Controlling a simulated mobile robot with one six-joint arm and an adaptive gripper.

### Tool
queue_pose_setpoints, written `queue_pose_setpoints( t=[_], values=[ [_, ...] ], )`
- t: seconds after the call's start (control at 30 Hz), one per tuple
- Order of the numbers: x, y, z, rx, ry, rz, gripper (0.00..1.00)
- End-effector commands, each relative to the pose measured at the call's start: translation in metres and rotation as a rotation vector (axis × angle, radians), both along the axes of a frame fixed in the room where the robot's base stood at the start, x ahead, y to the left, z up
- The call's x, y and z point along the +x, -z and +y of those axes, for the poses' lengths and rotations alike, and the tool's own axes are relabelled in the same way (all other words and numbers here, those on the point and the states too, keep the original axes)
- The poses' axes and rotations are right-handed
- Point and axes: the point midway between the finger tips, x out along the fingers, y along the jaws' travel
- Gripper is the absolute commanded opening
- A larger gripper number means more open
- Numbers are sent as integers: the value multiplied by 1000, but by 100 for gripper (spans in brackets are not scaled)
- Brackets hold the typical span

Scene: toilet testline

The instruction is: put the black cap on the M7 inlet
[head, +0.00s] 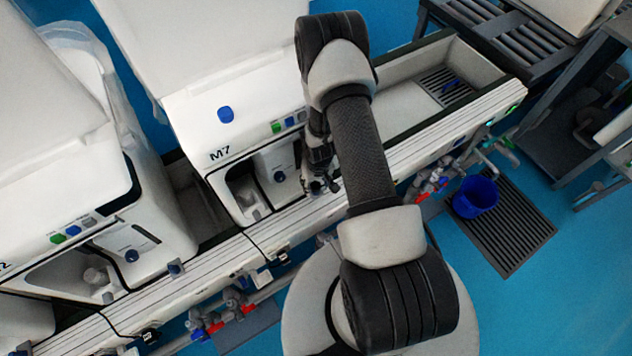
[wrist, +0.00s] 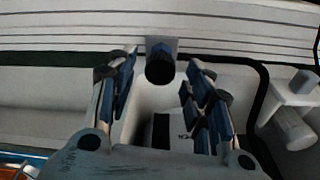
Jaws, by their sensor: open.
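The white unit marked M7 (head: 219,153) stands left of my arm in the head view. A dark round cap-like piece (wrist: 160,68), black with a bluish top, sits at a small grey plate (wrist: 172,43) by the ribbed rail in the wrist view; it looks like the black cap. My gripper (wrist: 163,75) is open, with one finger on each side of this piece and a gap visible on both sides. In the head view my gripper (head: 320,184) is small and partly hidden by my arm, at M7's front right. I cannot make out the M7 inlet surely.
The ribbed rail (head: 215,268) runs along the fronts of the units. A blue round piece (head: 226,114) is on top of M7. A white cylindrical fitting (wrist: 293,130) is right of my gripper. A blue bucket (head: 475,197) stands on a floor grate at right.

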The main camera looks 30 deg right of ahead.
Motion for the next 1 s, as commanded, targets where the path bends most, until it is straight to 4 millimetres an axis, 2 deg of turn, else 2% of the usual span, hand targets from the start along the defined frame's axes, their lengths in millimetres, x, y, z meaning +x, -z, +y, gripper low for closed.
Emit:
queue_pose_setpoints(
  t=[0.23,0.5,0.7,0.83,1.0],
  values=[
    [0,-16,0,0,0,0,47],
    [-6,-79,1,1,0,-3,47],
    [-12,-116,2,1,0,0,47],
    [-13,-128,2,2,0,-1,47],
    [-15,-132,3,2,0,0,47]
  ],
)
